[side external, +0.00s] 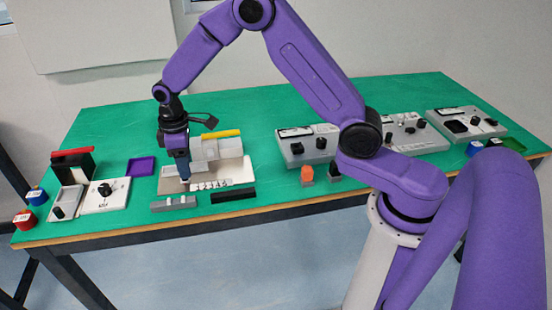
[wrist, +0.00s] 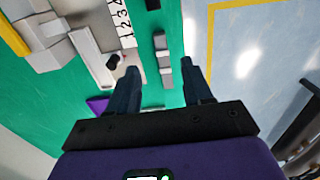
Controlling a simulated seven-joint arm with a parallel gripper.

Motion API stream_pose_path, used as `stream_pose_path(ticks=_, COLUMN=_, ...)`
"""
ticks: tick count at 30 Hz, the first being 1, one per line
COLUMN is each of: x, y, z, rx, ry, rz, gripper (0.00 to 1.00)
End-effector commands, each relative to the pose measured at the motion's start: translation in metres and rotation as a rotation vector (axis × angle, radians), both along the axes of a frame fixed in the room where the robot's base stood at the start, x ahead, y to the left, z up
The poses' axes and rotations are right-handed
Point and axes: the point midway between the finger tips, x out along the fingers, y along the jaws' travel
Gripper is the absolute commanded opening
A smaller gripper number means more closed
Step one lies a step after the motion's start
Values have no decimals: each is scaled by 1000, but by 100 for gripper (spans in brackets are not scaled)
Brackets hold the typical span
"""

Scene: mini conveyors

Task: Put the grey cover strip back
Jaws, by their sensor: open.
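The grey cover strip (side external: 174,203) lies on the green table near its front edge, with a raised block at its middle. In the wrist view the grey strip (wrist: 162,62) shows in the gap between the fingers, beyond the tips. My gripper (side external: 184,177) points down, open and empty, behind the strip in the side view; its spread fingers also show in the wrist view (wrist: 163,85). The mini conveyor unit (side external: 236,172) has a pale base and a row of printed numbers along its front. Part of the unit is hidden behind my gripper.
A black strip (side external: 233,194) lies right of the grey strip. A white panel with a black knob (side external: 105,195) and a purple tray (side external: 141,166) stand to the left. Orange (side external: 307,174) and black knobbed blocks stand to the right. The table's front edge is close to the strip.

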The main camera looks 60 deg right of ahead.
Motion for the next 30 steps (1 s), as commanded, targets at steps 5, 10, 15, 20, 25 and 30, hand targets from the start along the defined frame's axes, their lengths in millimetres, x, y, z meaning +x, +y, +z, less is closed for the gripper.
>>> stream_pose_path(ticks=5, x=-19, y=8, z=16, rx=2, ry=-5, rz=24, gripper=50)
stream_pose_path(ticks=10, x=-65, y=19, z=45, rx=5, ry=-9, rz=69, gripper=50)
stream_pose_path(ticks=15, x=-119, y=20, z=70, rx=8, ry=-13, rz=113, gripper=50)
stream_pose_path(ticks=20, x=-173, y=13, z=87, rx=12, ry=-15, rz=157, gripper=50)
stream_pose_path(ticks=25, x=-231, y=-3, z=101, rx=16, ry=-16, rz=203, gripper=50)
stream_pose_path(ticks=30, x=-287, y=-26, z=109, rx=21, ry=-17, rz=250, gripper=50)
